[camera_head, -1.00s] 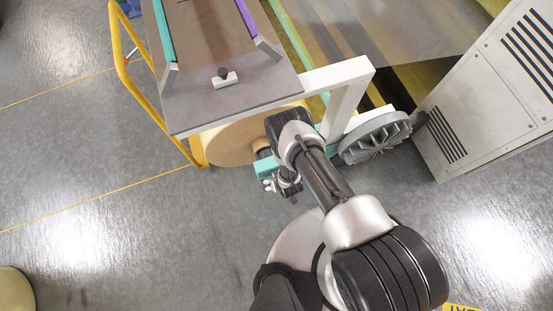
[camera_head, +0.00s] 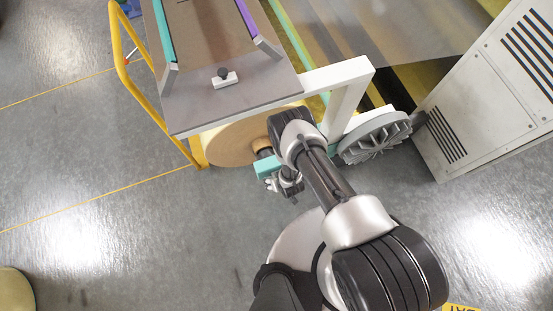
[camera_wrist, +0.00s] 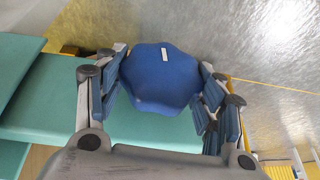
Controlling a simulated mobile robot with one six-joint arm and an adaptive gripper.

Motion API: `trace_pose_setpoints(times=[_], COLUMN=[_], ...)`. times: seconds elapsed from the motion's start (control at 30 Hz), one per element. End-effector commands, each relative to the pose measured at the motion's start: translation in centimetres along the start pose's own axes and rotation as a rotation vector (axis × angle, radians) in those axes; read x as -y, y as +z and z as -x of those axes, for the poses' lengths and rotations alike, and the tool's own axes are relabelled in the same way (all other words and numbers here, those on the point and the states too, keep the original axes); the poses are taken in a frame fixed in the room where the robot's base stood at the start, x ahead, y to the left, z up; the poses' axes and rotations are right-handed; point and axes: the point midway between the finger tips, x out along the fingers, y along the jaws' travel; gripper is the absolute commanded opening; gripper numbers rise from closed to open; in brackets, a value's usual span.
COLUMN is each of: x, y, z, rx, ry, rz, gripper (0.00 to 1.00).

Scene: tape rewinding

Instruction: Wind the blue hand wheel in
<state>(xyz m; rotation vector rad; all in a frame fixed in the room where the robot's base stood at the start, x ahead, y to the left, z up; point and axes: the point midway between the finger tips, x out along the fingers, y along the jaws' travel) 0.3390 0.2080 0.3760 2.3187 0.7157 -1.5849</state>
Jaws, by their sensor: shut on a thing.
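The blue hand wheel (camera_wrist: 160,80) is lobed, with a short white mark on its face, and fills the space between the fingers in the wrist view. My gripper (camera_wrist: 162,90) is shut on it, with blue finger pads against its left and right sides. In the head view my gripper (camera_head: 287,184) shows only in part beside a teal block (camera_head: 267,168), under my dark arm. The blue wheel is hidden there. A large tan roll (camera_head: 232,143) sits just behind the teal block, under the grey table top.
A grey table top (camera_head: 235,90) and a white frame (camera_head: 345,82) stand over the roll. A grey spoked wheel (camera_head: 375,140) and a white cabinet (camera_head: 490,95) are on the right. A yellow rail (camera_head: 150,95) runs on the left.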

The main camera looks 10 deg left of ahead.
Motion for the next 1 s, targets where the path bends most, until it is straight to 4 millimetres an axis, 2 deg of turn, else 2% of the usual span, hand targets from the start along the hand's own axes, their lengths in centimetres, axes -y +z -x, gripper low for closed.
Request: trace_pose_setpoints(times=[0.7,1.0], x=[-0.46,-0.40], y=[0.05,0.02], z=[-0.14,-0.14], rx=[-0.002,-0.002], ry=[-0.385,-0.480], rz=[-0.164,-0.201], gripper=[0.39,0.39])
